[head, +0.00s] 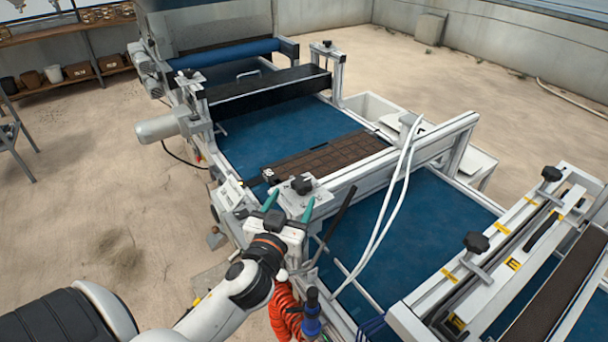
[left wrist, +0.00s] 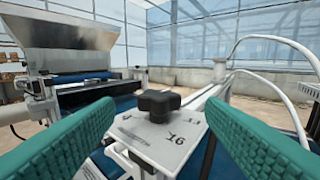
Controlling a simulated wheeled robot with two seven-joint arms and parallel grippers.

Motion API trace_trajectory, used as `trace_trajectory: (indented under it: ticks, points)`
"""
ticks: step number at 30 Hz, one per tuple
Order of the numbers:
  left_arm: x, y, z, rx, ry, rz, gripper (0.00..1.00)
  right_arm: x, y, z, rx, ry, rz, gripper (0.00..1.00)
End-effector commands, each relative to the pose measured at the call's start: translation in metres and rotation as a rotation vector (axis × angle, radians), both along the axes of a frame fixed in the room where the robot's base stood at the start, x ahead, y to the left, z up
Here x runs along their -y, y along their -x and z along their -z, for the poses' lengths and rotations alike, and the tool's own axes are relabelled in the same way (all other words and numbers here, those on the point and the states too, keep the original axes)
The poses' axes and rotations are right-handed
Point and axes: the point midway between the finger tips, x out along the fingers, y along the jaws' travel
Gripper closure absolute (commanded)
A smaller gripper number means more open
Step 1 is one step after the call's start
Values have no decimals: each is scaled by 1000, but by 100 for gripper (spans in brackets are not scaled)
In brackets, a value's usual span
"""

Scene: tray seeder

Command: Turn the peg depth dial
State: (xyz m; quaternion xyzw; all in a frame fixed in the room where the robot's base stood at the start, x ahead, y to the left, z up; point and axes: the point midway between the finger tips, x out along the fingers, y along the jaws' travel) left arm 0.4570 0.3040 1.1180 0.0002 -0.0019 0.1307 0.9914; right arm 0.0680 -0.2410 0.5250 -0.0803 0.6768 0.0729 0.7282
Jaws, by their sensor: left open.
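The peg depth dial is a black lobed knob (head: 302,184) on a pale plate on the near side rail of the seeder. It also shows in the middle of the left wrist view (left wrist: 158,104), on its plate (left wrist: 168,146) with a "16" and other small marks. My left gripper (head: 289,204) is open, with green ridged fingers. In the left wrist view the fingers (left wrist: 158,130) stand wide apart at either side, with the knob beyond and between them. Neither finger appears to touch the knob. My right gripper is not in view.
A metal crossbeam (head: 400,158) with white hoses (head: 390,205) stands beside the dial. A brown cell tray (head: 318,155) lies on the blue belt (head: 245,135). An orange coiled hose (head: 284,310) hangs near my left wrist. Similar black knobs (head: 476,242) stand farther right.

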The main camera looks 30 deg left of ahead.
Motion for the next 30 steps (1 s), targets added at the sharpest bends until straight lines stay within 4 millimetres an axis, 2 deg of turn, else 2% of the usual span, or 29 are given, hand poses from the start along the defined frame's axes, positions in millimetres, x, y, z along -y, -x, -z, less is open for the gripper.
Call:
trace_trajectory:
  ticks: [1, 3, 9, 15, 23, 30]
  points:
    - [-4, -12, -6, 2, -6, 0, 36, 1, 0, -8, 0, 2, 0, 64]
    - [-7, -26, -5, 1, -3, 0, 36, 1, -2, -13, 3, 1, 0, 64]
    - [-14, -55, -3, 0, -2, 1, 36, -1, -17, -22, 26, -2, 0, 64]
    - [-18, -67, -1, 0, -1, 0, 36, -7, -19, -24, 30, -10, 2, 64]
    - [-18, -68, 0, 0, -1, 0, 36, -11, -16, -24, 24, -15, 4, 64]
    - [-18, -67, 0, -1, -1, 0, 73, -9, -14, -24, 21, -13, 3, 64]
